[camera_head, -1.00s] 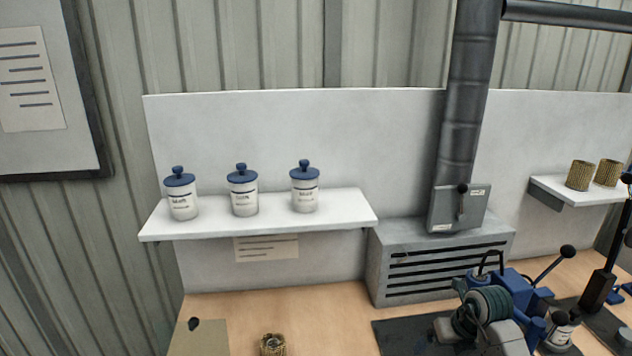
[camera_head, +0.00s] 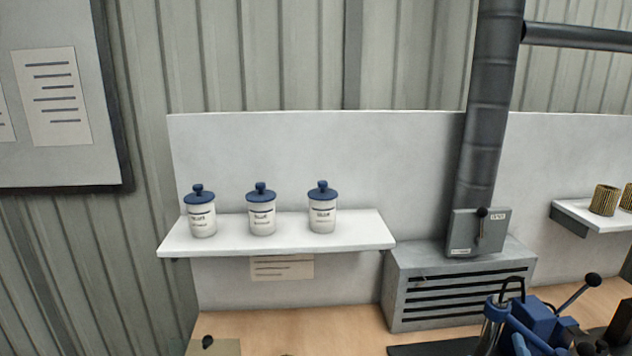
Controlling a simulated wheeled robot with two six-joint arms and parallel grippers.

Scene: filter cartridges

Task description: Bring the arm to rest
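Neither of my grippers shows in the head view now, so I cannot see what they hold. Three white jars with blue lids stand upright on the left wall shelf (camera_head: 280,238): a left jar (camera_head: 201,219), a middle jar (camera_head: 262,218) and a right jar (camera_head: 322,214). Two golden ribbed filter cartridges sit on the right shelf (camera_head: 580,216); the nearer-left cartridge (camera_head: 604,200) is whole in view and the other is cut by the right edge.
A grey vented box (camera_head: 460,285) with a lever plate (camera_head: 478,232) and a dark duct (camera_head: 488,100) stands at the back of the wooden bench (camera_head: 300,325). A blue lever device (camera_head: 535,322) is at lower right. A noticeboard (camera_head: 105,130) hangs at left.

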